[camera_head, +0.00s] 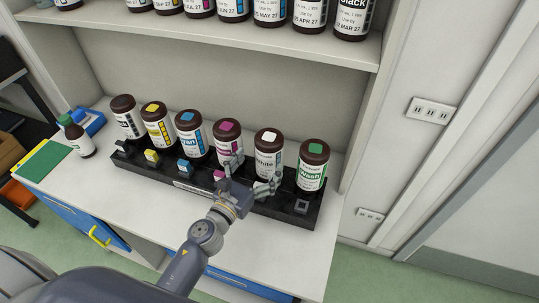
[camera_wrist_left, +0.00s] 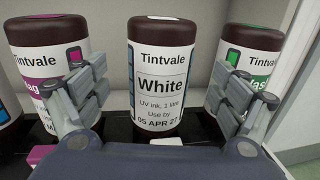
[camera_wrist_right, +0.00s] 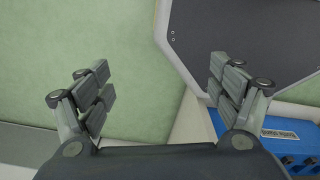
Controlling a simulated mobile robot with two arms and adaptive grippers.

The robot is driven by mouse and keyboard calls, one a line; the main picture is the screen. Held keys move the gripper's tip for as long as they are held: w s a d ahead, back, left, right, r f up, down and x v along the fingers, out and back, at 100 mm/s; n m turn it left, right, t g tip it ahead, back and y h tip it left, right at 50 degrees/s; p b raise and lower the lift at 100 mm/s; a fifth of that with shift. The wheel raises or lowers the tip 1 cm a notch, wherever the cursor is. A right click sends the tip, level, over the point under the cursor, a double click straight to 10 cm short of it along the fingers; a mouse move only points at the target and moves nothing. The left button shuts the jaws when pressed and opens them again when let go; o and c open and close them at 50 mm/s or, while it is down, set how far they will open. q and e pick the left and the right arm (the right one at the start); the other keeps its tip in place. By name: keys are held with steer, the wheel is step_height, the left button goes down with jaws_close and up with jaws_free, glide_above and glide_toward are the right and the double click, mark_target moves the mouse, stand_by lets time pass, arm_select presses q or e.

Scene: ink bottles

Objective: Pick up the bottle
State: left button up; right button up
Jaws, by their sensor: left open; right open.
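The white ink bottle (camera_head: 269,155) is dark brown with a white cap mark and a white label. It stands upright in the black rack (camera_head: 262,207). In the left wrist view the bottle (camera_wrist_left: 158,85), labelled "Tintvale White", is centred beyond my fingers. My left gripper (camera_head: 250,172) is open, with its fingers pointing at the bottle, one to each side in the wrist view. I cannot tell whether they touch anything. My right gripper (camera_wrist_right: 162,90) is open and empty, and shows only in its own wrist view, above the floor.
The magenta bottle (camera_head: 226,140) and the wash bottle (camera_head: 313,168) stand close on either side. Yellow (camera_head: 157,124) and cyan (camera_head: 190,135) bottles stand further left in the rack. A shelf (camera_head: 240,41) with more bottles is above. The counter front (camera_head: 130,188) is clear.

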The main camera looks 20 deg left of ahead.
arm_select(q)
steer(key=shift+w+d, duration=0.1)
steer(key=shift+w, duration=0.3)
steer(key=w, duration=0.1)
steer(key=w+p, duration=0.1)
steer(key=w, duration=0.2)
steer(key=shift+w+d+f, duration=0.15)
steer(key=shift+w+d, duration=0.15)
steer(key=shift+d, duration=0.1)
steer(key=shift+w+d+f, duration=0.1)
steer(key=shift+w, duration=0.25)
arm_select(e)
steer(key=shift+w+d+r, duration=0.2)
steer(key=shift+w+r, duration=0.2)
steer(key=shift+w, duration=0.1)
steer(key=shift+w+d+r, duration=0.15)
steer(key=shift+w+r, duration=0.25)
steer(key=shift+w, duration=0.1)
arm_select(q)
steer(key=shift+s, duration=0.1)
steer(key=c, duration=1.5)
arm_select(e)
steer(key=shift+s, duration=0.3)
